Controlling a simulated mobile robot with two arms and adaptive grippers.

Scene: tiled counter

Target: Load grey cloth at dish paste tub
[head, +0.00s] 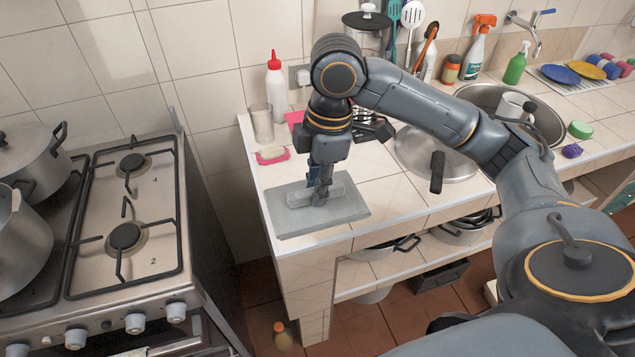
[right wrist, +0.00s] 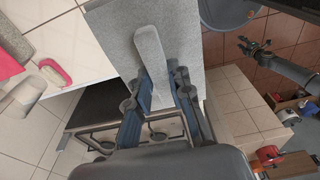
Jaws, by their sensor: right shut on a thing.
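The grey cloth (head: 300,196) looks like a long pale-grey folded strip lying on a flat grey mat (head: 350,211) at the near left counter corner. In the right wrist view the cloth (right wrist: 150,50) runs up from between the fingers (right wrist: 163,95), over the mat (right wrist: 190,45). A green round tub (head: 580,130), likely the dish paste tub, stands far right, right of the sink. A dark gripper-like end (right wrist: 250,46), probably my left, shows small in the right wrist view.
A pink dish with soap (head: 272,155), a clear cup and a white bottle (head: 275,88) stand behind the mat. A purple sponge (head: 572,151) sits near the tub.

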